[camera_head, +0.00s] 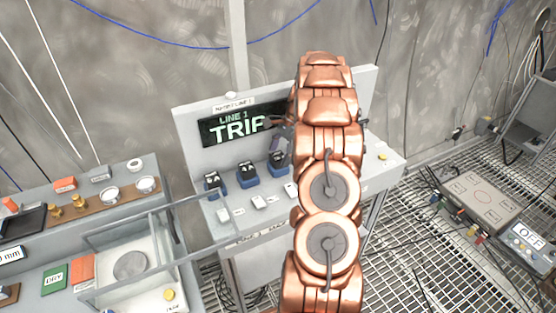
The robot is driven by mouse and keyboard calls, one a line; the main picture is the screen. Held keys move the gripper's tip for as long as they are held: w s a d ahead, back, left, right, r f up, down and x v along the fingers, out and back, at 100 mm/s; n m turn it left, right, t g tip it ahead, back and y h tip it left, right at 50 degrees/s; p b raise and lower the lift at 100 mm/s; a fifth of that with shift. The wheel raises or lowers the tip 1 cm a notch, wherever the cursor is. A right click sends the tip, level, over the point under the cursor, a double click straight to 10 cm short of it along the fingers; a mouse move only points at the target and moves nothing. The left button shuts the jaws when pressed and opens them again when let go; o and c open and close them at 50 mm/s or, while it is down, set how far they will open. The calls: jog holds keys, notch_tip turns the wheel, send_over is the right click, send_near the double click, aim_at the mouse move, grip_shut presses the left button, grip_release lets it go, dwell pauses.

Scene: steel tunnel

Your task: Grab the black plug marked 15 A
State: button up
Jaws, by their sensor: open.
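Three black plugs stand in blue holders in a row on the grey bench below the display: a left plug (212,181), a middle plug (246,172) and a right plug (277,161). Small white blocks, one (258,202) among them, lie in front of the row. The markings are too small to read, so I cannot tell which plug is 15 A. My copper arm crosses the bench's right half and hides part of it. My gripper (282,136), dark grey and mostly hidden by the arm, shows just above the right plug. It is open, and I see nothing held.
A display (238,128) reading "LINE 1 TRIP", partly covered by my arm, stands behind the plugs. A clear-walled box (130,264) stands at lower left, near the bench. A grey shelf (100,190) holds small parts. A grey case (482,193) lies on the grated floor at right.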

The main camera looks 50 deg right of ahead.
jog(key=shift+x, duration=0.85)
jog(key=c, duration=1.3)
jog(key=shift+r, duration=0.1)
